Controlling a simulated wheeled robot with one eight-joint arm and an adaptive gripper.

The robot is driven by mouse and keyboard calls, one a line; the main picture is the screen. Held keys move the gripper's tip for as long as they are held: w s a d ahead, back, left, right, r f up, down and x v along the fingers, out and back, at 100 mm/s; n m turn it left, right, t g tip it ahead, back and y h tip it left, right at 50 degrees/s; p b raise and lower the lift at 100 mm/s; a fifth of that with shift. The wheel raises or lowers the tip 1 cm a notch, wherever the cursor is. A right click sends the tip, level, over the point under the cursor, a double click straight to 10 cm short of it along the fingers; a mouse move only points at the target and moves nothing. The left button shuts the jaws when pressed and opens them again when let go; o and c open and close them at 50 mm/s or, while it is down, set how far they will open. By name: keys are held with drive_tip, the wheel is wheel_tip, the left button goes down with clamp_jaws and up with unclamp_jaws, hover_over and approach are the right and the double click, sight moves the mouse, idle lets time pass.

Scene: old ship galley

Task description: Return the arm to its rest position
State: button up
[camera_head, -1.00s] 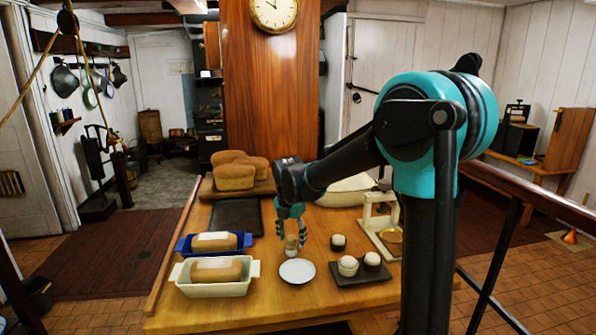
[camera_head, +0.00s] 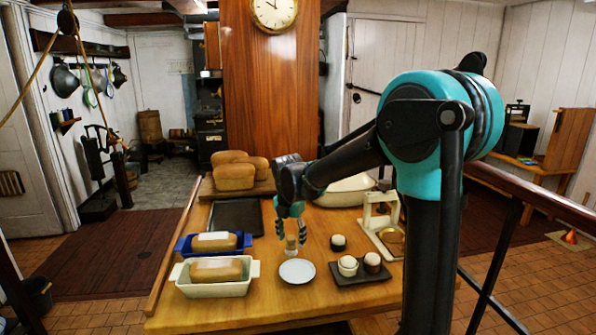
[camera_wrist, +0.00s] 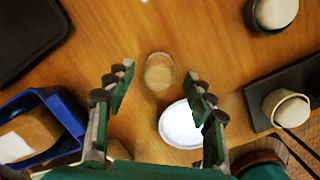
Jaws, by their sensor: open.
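My gripper (camera_head: 290,224) is open and hangs fingers-down over the wooden table, with my arm reaching out from the right. In the wrist view my gripper (camera_wrist: 158,76) has its two fingers spread wide. A small round jar or cup (camera_wrist: 159,72) shows between and beyond the fingertips, with nothing gripped. In the head view this small jar (camera_head: 291,243) stands upright just below the fingers; whether they touch it I cannot tell. A white plate (camera_head: 297,271) lies just in front of it.
Bread sits in a blue tin (camera_head: 180,246) and a white dish (camera_head: 232,288) at left. A dark tray (camera_head: 362,279) with two egg cups lies at right, near a cream stand (camera_head: 372,226). Loaves (camera_head: 234,177) stand behind. A dark rail (camera_head: 540,195) crosses at right.

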wheel_tip(320, 180, up, 9)
drive_tip(key=s, duration=0.2)
drive_tip(key=f, duration=0.4)
drive_tip(key=w+f, duration=0.1)
drive_tip(key=f, duration=0.2)
drive_tip(key=w+f, duration=0.1)
drive_tip(key=f, duration=0.3)
drive_tip(key=shift+w+f, duration=0.2)
drive_tip(key=shift+f, duration=0.1)
wheel_tip(320, 180, up, 20)
drive_tip(key=s+a+f, duration=0.3)
drive_tip(key=s+a, duration=1.4)
drive_tip(key=a, duration=0.1)
drive_tip(key=shift+s+a+f+m+h, duration=0.2)
drive_tip(key=shift+s+m+h, duration=0.1)
drive_tip(key=shift+m, duration=0.1)
drive_tip(key=shift+w+d, duration=0.1)
drive_tip(key=shift+d, duration=0.05)
